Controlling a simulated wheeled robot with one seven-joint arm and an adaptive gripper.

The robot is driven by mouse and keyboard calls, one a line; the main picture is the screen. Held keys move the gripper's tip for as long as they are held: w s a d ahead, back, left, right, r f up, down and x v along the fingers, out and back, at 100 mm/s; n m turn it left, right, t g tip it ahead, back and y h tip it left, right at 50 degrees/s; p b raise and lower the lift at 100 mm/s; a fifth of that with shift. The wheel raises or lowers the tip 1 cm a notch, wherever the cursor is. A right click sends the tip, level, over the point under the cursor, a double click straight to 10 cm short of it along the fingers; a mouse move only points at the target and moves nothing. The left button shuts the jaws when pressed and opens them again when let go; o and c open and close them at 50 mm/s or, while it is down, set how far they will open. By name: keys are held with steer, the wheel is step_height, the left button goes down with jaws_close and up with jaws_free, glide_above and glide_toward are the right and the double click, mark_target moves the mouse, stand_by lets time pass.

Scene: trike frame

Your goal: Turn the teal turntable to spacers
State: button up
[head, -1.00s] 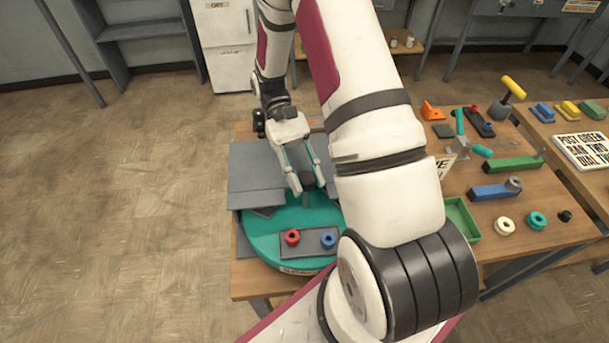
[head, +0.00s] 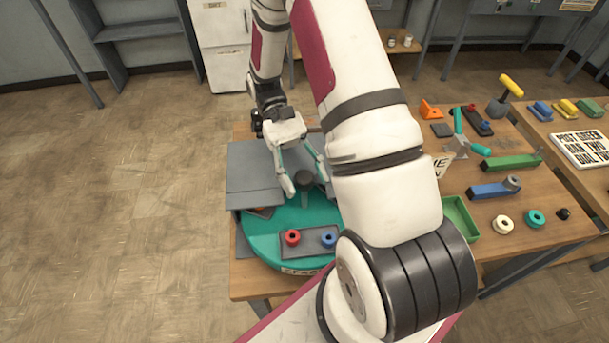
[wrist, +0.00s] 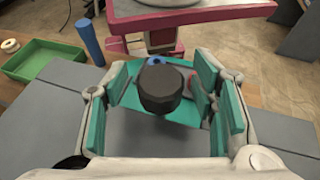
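The teal turntable (head: 262,243) sits on the near left of the wooden table, partly under grey panels. A dark round knob (head: 305,178) on a teal post stands up from it; it also shows in the wrist view (wrist: 160,88). A red spacer (head: 292,237) and a blue spacer (head: 328,239) stand on a grey plate (head: 309,247) at its front. A label at its front edge is too small to read. My gripper (head: 306,185) is open, with its teal-padded fingers on either side of the knob and a gap on both sides. In the wrist view my gripper (wrist: 165,100) looks empty.
Grey panels (head: 250,175) flank the turntable's back. To the right are a green tray (head: 459,219), a blue block (head: 490,190), a cream ring (head: 503,224) and a teal ring (head: 536,218). My arm hides the table's middle.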

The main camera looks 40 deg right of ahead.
steer(key=v, duration=1.2)
stand_by(0.4)
